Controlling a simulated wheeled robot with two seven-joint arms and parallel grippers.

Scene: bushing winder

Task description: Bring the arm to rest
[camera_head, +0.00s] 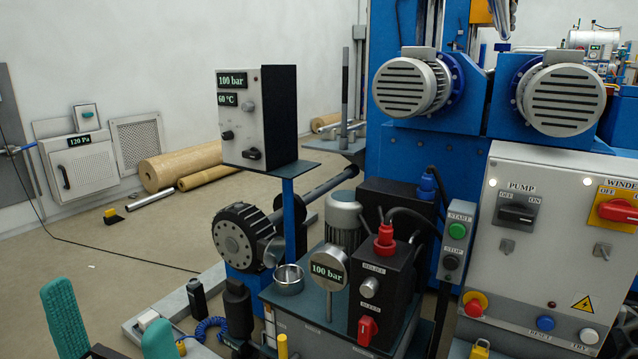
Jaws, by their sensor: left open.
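My left gripper (106,306) is at the bottom left corner of the head view. Its two teal fingers stand apart with nothing between them, so it is open and empty. The rest of my left arm is cut off by the lower picture edge. My right gripper is not in the view.
A pump unit with a black valve block (385,290) stands right of the gripper. A grey control panel (548,250) is farther right. A display box (258,116) stands on a blue post. Brown rolls (180,167) lie by the wall. The left floor is mostly clear.

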